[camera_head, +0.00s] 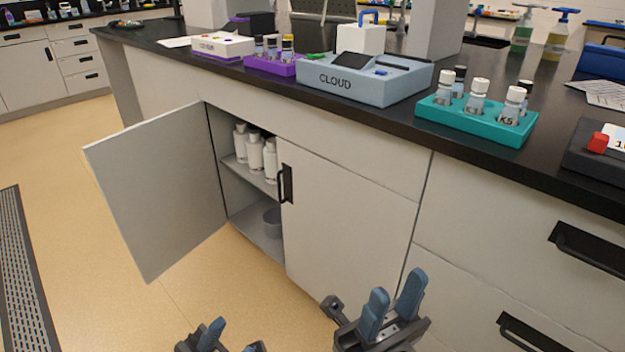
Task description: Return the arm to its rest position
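My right gripper (393,298) is at the bottom centre, in front of the cabinet. Its two blue fingers stand apart with nothing between them, so it is open and empty. My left gripper (213,334) is at the bottom edge, left of the right one and over the floor. It is partly cut off by the frame, and its opening cannot be judged. No held object shows in either gripper.
A cabinet door (160,190) stands open to the left; white bottles (255,155) are on the shelf inside. The black counter (470,158) holds a CLOUD box (355,85), a teal vial rack (475,120) and a purple rack (270,66). Drawer handles (590,250) project at right.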

